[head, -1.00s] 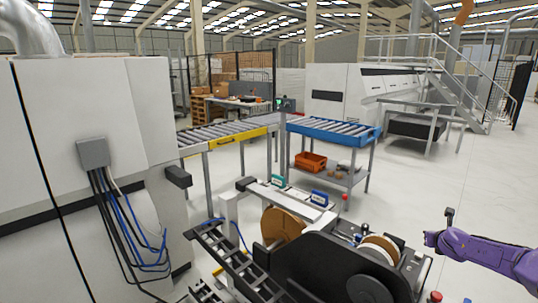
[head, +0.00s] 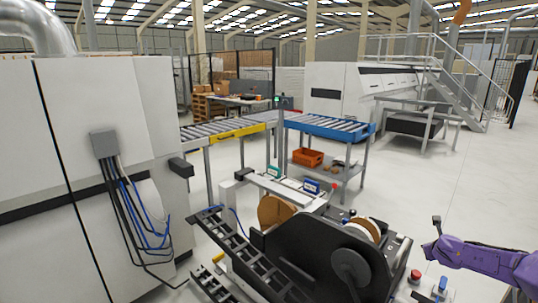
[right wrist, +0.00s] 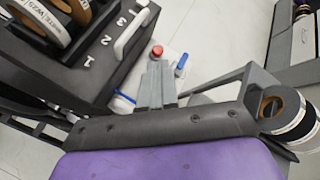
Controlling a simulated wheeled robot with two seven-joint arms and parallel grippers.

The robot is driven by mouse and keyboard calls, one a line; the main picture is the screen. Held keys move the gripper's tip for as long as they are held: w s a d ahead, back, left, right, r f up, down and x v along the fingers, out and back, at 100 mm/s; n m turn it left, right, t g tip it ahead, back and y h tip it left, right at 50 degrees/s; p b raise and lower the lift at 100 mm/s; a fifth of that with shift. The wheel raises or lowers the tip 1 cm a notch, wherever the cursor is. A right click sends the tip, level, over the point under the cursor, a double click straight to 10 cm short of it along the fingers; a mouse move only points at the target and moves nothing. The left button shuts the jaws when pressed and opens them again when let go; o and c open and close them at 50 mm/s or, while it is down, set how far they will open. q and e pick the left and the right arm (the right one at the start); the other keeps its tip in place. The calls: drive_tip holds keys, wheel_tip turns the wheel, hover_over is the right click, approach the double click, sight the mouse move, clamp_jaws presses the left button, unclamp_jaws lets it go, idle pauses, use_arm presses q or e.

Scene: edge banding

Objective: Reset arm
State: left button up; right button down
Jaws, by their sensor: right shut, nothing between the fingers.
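My purple right arm (head: 480,258) reaches in from the right edge of the head view, beside the black machine. In the right wrist view my right gripper (right wrist: 158,72) is shut and empty, its grey fingers together. Beyond its fingertips are a red button (right wrist: 157,51) and a small blue part (right wrist: 181,65). They look apart from the fingers. In the head view the red button (head: 415,275) and blue part (head: 442,284) are just left of and below the arm. My left arm and gripper are not in view.
A black edge-banding unit (head: 325,255) with tape rolls (head: 367,229) stands in front. A white cabinet (head: 85,150) with cables fills the left. A blue-framed roller conveyor (head: 330,127) and an orange bin (head: 308,158) are behind. Open floor (head: 420,180) lies to the right.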

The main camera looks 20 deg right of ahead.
drive_tip(key=s+a+f+n+g+b, duration=0.1)
drive_tip(key=s+a+f+n+b, duration=0.15)
drive_tip(key=a+f+n, duration=0.55)
drive_tip(key=s+a+f+n+y+b, duration=0.1)
drive_tip(key=s+a+f+n, duration=0.3)
drive_tip(key=a, duration=0.7)
drive_tip(key=s+a+f+n+g+b, duration=0.1)
drive_tip(key=a+f+n+b, duration=0.1)
drive_tip(key=a+f+n, duration=0.5)
drive_tip(key=s+a+f+n+g+y+b, duration=0.1)
drive_tip(key=s+a+f+n+b, duration=0.2)
drive_tip(key=s, duration=0.6)
drive_tip(key=s+a+f+n+g+y+b, duration=0.1)
drive_tip(key=s+a+f+n+b, duration=0.2)
drive_tip(key=s, duration=0.7)
drive_tip(key=s+a+f+n+b, duration=0.3)
drive_tip(key=s+a+f+n, duration=0.3)
drive_tip(key=s+a+f, duration=0.3)
drive_tip(key=shift+s+a+f+n+g+y, duration=0.15)
drive_tip(key=shift+s+a+n+g+y, duration=0.2)
drive_tip(key=shift+a, duration=0.2)
